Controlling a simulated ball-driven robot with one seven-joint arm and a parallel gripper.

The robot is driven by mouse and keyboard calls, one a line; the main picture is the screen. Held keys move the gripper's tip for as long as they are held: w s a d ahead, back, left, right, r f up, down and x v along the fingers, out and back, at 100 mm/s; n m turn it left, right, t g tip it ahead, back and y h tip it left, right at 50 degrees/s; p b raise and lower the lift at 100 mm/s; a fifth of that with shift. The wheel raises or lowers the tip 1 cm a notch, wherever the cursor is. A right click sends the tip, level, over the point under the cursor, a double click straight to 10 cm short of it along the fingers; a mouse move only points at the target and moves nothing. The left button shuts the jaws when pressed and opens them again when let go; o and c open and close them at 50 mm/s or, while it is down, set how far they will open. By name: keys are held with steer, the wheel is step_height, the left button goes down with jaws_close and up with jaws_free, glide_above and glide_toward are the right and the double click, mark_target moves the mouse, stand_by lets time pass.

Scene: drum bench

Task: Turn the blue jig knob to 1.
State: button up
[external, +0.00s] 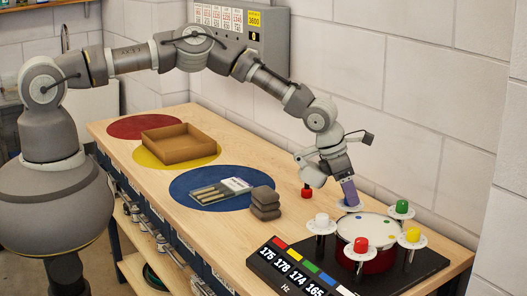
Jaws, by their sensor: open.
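The drum jig stands at the near right of the bench, a black base (400,268) with a small red drum (372,262) ringed by colored knobs on white discs. My gripper (349,199) points down at the back left of the drum, over the disc where the blue knob would be. The blue knob is mostly or wholly hidden by my fingers, so its setting cannot be read. The gripper is open; whether the fingers touch the knob cannot be told. The white knob (321,219), green knob (402,206), yellow knob (413,234) and red knob (361,244) are in plain view.
A display strip (292,266) with color bars and numbers lies at the jig's front left. A small red piece (306,191) stands behind. A blue mat (190,196), dark blocks (265,203) and a brown tray (180,144) lie farther left. A wall is close behind.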

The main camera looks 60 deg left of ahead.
steer(key=p+v, duration=0.1)
steer(key=v, duration=0.6)
steer(key=shift+r, duration=0.35)
steer(key=shift+s, duration=0.1)
